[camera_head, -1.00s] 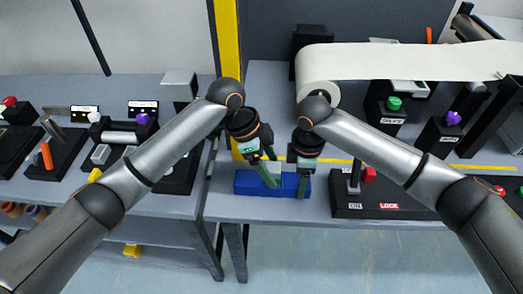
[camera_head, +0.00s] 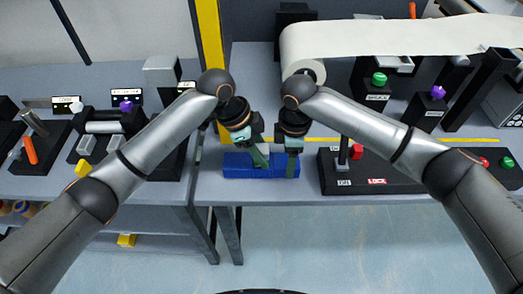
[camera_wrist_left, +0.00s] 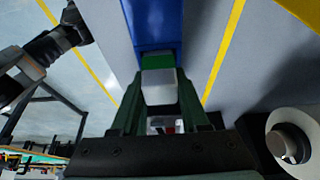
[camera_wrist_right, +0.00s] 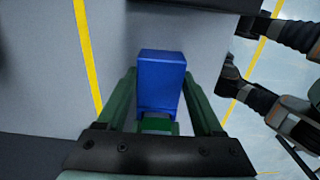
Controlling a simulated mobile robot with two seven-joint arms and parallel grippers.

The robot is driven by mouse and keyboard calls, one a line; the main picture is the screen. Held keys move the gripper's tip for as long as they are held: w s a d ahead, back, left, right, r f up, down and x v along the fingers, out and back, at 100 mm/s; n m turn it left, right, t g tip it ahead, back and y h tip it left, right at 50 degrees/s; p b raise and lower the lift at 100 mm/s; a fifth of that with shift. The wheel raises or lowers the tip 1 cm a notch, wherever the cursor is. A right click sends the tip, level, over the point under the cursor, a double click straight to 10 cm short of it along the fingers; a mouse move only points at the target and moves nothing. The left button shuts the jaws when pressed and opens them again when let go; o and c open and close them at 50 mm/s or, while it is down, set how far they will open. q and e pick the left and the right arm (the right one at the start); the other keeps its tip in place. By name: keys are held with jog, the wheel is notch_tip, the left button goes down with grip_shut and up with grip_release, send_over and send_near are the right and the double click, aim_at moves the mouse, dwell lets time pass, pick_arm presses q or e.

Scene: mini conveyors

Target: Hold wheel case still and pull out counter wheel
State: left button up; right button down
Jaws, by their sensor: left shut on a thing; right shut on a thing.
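The blue wheel case (camera_head: 232,170) lies near the front edge of the grey table in the head view. My right gripper (camera_head: 292,172) is shut on its right part; in the right wrist view the blue case (camera_wrist_right: 162,80) lies between the green fingers. My left gripper (camera_head: 260,162) is at the middle of the case. In the left wrist view it is shut on a light grey block (camera_wrist_left: 159,87), apparently the counter wheel, with a green part at the blue case (camera_wrist_left: 152,30). Whether the block is still seated is hidden.
A black control box (camera_head: 385,185) with a lever and red knob stands just right of the case. A cream conveyor belt (camera_head: 390,38) runs behind my right arm. Another table (camera_head: 80,195) with black devices stands left, across a gap.

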pick_arm(q)
grip_shut()
pick_arm(e)
jog(key=shift+s+f, duration=0.2)
jog(key=shift+f, duration=0.1)
pick_arm(q)
jog(key=shift+r, duration=3.2)
pick_arm(e)
jog(key=shift+c, duration=2)
grip_release()
jog(key=o, duration=0.4)
jog(key=shift+w+r, duration=0.15)
